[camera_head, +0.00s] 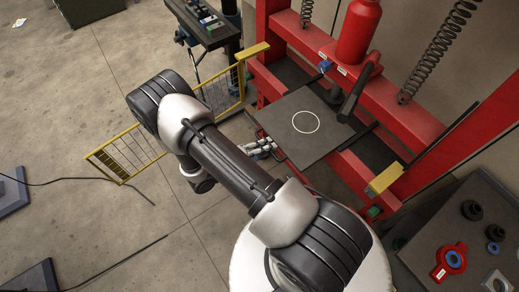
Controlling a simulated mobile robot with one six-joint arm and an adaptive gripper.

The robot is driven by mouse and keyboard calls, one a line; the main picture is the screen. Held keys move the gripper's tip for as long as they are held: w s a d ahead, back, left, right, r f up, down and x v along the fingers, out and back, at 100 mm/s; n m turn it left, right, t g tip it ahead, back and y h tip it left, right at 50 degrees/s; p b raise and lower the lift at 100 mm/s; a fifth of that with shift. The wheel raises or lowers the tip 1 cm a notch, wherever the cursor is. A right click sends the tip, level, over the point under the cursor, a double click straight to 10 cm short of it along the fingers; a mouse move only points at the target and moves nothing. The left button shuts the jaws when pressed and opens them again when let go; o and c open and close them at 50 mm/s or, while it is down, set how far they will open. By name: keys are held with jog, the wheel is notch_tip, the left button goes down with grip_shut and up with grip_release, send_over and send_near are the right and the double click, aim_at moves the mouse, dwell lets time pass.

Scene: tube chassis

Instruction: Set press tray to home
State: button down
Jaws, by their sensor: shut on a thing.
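The press tray (291,123) is a flat dark grey plate with a white circle marked on it. It lies level at the front of the red press (412,126), below the red cylinder, with its left corner jutting out over the floor. My gripper (266,146) is at the tray's front left edge, shut on that edge. My arm hides part of the gripper and the area just below it.
Yellow guard fences (127,153) stand open left of the press. A dark workbench (208,22) is at the top. A grey table (470,245) with a red ring part (449,262) and dark round parts is at the lower right. Cables lie on the floor at left.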

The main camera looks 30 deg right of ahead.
aim_at(296, 127)
jog(key=x, duration=0.4)
jog(key=r+x, duration=0.1)
jog(key=x, duration=0.3)
jog(key=r+x, duration=0.1)
jog(key=x, duration=0.3)
jog(key=shift+d+r, duration=0.3)
jog(key=c, duration=1.7)
grip_release()
jog(key=shift+d, duration=0.1)
jog(key=v, duration=1.2)
jog(key=shift+w, duration=0.1)
